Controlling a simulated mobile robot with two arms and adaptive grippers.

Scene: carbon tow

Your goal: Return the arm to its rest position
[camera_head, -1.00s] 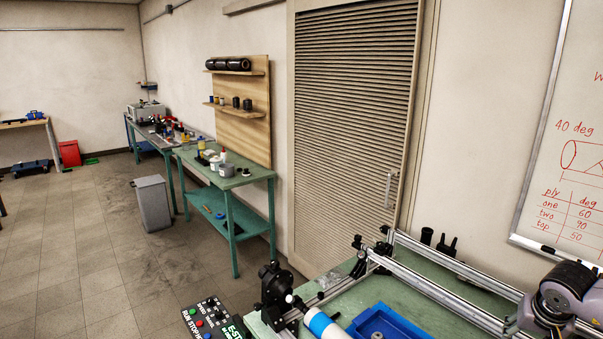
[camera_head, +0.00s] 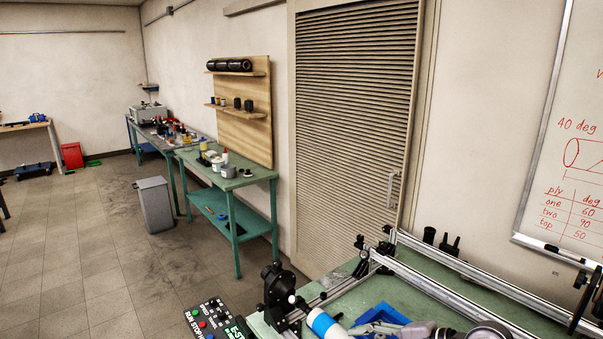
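Part of my arm (camera_head: 490,331) shows at the bottom right, low in front of the winding bench. Another pale grey link (camera_head: 415,329) lies across the view of the blue tray (camera_head: 372,314). Dark jointed parts at the right edge, below the whiteboard, look like my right gripper (camera_head: 582,292); they are cut off by the frame, and I cannot make out whether the fingers are open or hold anything. My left gripper is not in view.
A metal rail frame (camera_head: 450,281) runs along the green bench, with a white-and-blue cylinder (camera_head: 325,324) at its near end. A control box (camera_head: 213,320) stands left of it. The whiteboard (camera_head: 575,130) hangs on the right. The floor (camera_head: 75,250) at left is mostly clear.

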